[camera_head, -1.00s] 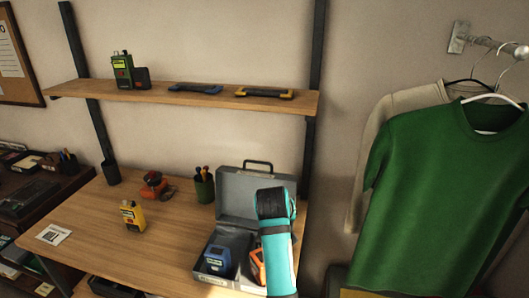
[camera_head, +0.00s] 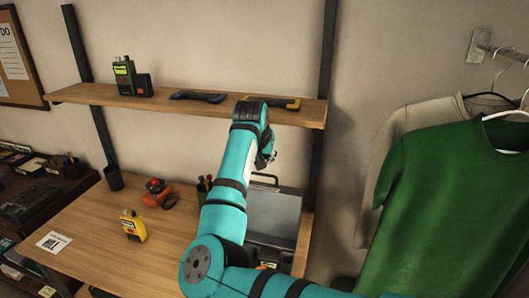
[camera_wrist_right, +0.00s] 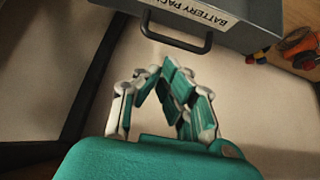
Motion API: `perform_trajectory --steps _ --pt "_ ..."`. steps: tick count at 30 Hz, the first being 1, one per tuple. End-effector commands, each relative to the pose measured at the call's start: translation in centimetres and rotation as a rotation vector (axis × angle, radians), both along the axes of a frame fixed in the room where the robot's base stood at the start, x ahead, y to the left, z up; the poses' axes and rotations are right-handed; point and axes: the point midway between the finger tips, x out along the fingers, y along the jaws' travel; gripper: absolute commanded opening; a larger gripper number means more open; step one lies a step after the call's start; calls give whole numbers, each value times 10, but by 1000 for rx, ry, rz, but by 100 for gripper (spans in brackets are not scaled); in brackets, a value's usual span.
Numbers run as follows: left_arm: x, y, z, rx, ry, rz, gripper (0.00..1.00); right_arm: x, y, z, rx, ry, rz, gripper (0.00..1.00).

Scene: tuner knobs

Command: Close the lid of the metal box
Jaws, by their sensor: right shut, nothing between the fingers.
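The grey metal box stands at the right end of the desk with its lid (camera_head: 274,215) raised upright and a dark handle (camera_head: 265,178) on its top edge. My right arm covers most of the box's base. My right gripper (camera_head: 270,157) is up behind the lid's top edge, near the wall, apart from the lid. In the right wrist view the gripper (camera_wrist_right: 165,70) is shut and empty, just short of the lid's handle (camera_wrist_right: 178,40). The lid (camera_wrist_right: 230,15) there bears a "BATTERY PACK" label. My left gripper is not in view.
The shelf (camera_head: 190,103) above holds a green device (camera_head: 123,75) and two tools. A yellow device (camera_head: 133,226) and an orange tool (camera_head: 157,194) lie on the desk (camera_head: 100,215). A green shirt (camera_head: 450,210) hangs at right.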

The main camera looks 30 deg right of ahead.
Motion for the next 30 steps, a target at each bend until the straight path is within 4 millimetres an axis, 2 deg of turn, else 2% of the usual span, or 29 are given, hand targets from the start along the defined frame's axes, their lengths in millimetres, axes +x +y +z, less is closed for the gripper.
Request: perform_trajectory --steps 1,6,12,25,30 --pt "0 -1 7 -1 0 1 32 3 -4 -5 2 2 1 0" --pt "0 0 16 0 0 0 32 14 -17 -29 0 1 1 0" --pt "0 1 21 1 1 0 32 21 -25 -45 0 -2 0 0" --pt "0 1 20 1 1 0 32 22 -26 -48 -1 -4 0 0" --pt "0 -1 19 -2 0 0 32 22 -34 -48 -15 -16 -1 0"
